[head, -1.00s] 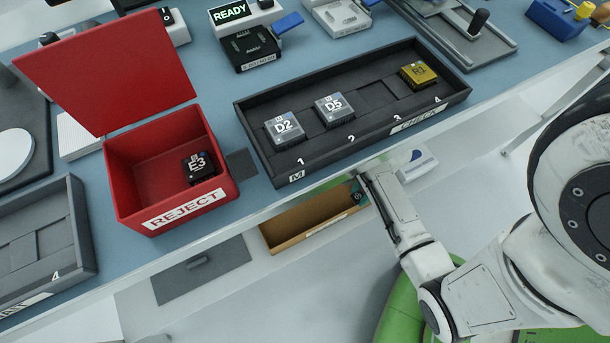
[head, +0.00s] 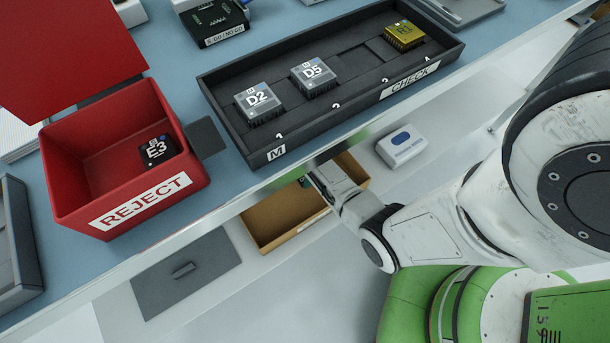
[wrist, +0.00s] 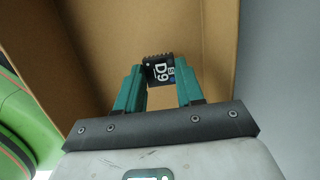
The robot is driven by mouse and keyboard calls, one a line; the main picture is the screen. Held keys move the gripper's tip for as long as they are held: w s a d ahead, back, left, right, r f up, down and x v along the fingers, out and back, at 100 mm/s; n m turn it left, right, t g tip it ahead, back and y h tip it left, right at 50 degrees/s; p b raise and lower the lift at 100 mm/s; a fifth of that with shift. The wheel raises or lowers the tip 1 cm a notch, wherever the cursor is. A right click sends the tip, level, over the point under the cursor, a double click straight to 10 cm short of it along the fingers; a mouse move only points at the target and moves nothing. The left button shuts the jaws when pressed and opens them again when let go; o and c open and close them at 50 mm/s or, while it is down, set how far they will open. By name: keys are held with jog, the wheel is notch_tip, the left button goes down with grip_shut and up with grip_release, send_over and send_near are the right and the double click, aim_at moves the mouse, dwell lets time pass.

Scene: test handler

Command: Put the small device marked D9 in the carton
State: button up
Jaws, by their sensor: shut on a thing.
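The small dark device marked D9 (wrist: 158,72) is between the teal fingers of my gripper (wrist: 158,84) in the wrist view. My gripper is shut on it. The brown cardboard carton (wrist: 85,35) fills the view behind and around the device, with its walls on several sides. In the head view the carton (head: 270,222) is on the lower level below the bench edge. My arm reaches to it there, and the device and most of the gripper are hidden under the edge. I cannot tell how far the device is from the carton's floor.
Above the carton is the bench with the dark CHECK tray (head: 290,132) holding D2 (head: 258,102), D5 (head: 313,75) and a gold device (head: 404,34). The red REJECT box (head: 75,170) holds E3 (head: 158,150). A white case (head: 402,147) lies right of the carton.

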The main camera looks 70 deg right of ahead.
jog(key=shift+s+f+b, duration=0.1)
jog(key=shift+f+b, duration=0.2)
jog(key=shift+f, duration=1.1)
jog(key=shift+f, duration=0.15)
jog(key=o, duration=1)
notch_tip(320, 180, up, 12)
jog(key=s+d+p, duration=0.1)
jog(key=d+p, duration=0.1)
jog(key=p, duration=0.3)
jog(key=s+a+r+n+h, duration=0.1)
jog(key=s+a+r+n, duration=0.2)
jog(key=a+r+n, duration=0.4)
jog(key=s+a+r+n+h, duration=0.1)
jog(key=s+a+r+n, duration=0.3)
jog(key=n, duration=1.3)
jog(key=a+r, duration=0.3)
jog(key=a, duration=0.2)
jog(key=shift+s+r, duration=0.15)
jog(key=shift+r, duration=0.1)
